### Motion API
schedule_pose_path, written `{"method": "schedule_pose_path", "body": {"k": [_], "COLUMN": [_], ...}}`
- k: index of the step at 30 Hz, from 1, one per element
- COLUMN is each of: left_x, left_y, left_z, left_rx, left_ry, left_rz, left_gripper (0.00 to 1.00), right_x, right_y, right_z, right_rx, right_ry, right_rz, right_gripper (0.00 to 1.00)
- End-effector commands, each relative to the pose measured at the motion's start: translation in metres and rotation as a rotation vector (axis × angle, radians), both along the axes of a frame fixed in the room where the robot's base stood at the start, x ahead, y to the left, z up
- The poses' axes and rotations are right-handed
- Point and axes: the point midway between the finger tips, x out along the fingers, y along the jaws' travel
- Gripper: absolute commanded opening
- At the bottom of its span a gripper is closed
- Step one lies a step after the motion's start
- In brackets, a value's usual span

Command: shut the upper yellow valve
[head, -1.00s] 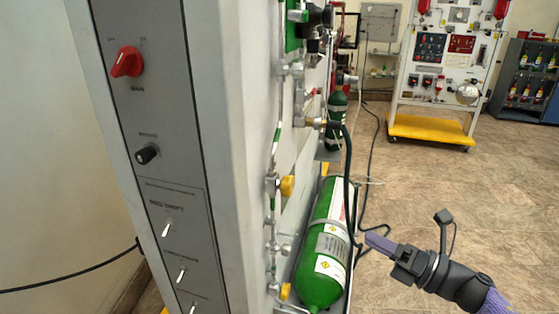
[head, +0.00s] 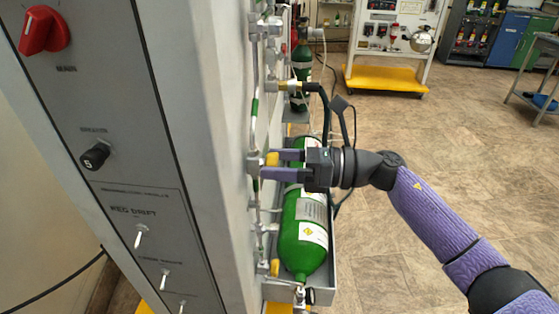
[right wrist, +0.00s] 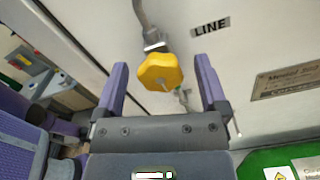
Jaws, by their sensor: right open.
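The upper yellow valve (head: 272,159) is a knob on the pipework along the panel's side. In the right wrist view the lobed yellow knob (right wrist: 160,73) sits between the fingertips, with a gap on both sides. My right gripper (head: 267,164) is open, its purple fingers pointing at the panel, one above and one below the knob. The right wrist view shows the open gripper (right wrist: 161,66) too. A lower yellow valve (head: 275,267) is further down the same pipework. My left gripper is not in view.
A green oxygen cylinder (head: 302,235) lies in a tray just below and behind my right gripper. A dark hose runs close by. The grey front panel (head: 110,120) has a red knob (head: 44,30) and switches. Open tiled floor is to the right.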

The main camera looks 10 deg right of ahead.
Motion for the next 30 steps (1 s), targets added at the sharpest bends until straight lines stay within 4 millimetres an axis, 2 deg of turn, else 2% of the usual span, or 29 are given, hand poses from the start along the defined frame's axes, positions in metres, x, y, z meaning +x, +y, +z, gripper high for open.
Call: {"method": "schedule_pose_path", "body": {"k": [3, 15, 16, 17, 22, 28, 29, 30], "left_x": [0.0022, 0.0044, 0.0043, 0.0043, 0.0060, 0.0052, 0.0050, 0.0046], "left_y": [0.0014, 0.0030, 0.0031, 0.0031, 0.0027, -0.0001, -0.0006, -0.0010], "left_z": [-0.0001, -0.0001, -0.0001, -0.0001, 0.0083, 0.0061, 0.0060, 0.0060], "left_rx": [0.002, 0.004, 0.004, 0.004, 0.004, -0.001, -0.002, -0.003], "left_ry": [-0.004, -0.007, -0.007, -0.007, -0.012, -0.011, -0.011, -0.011], "left_rz": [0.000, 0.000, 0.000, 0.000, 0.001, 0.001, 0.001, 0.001], "left_gripper": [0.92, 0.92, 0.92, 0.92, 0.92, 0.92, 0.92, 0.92], "right_x": [0.0000, -0.0001, -0.0001, -0.0001, 0.0001, 0.0002, 0.0002, 0.0002], "right_y": [-0.0003, -0.0006, -0.0006, -0.0006, -0.0008, -0.0008, -0.0008, -0.0008], "right_z": [-0.0001, -0.0002, -0.0002, -0.0002, 0.0024, -0.0003, -0.0003, -0.0002], "right_rx": [0.000, 0.000, 0.000, 0.000, 0.036, 0.039, 0.040, 0.040], "right_ry": [0.001, 0.001, 0.001, 0.001, 0.111, 0.120, 0.120, 0.120], "right_rz": [0.000, 0.000, 0.000, 0.000, -0.001, 0.000, 0.000, 0.000], "right_gripper": [0.92, 0.07, 0.01, 0.00, 0.00, 0.00, 0.59, 0.67]}}
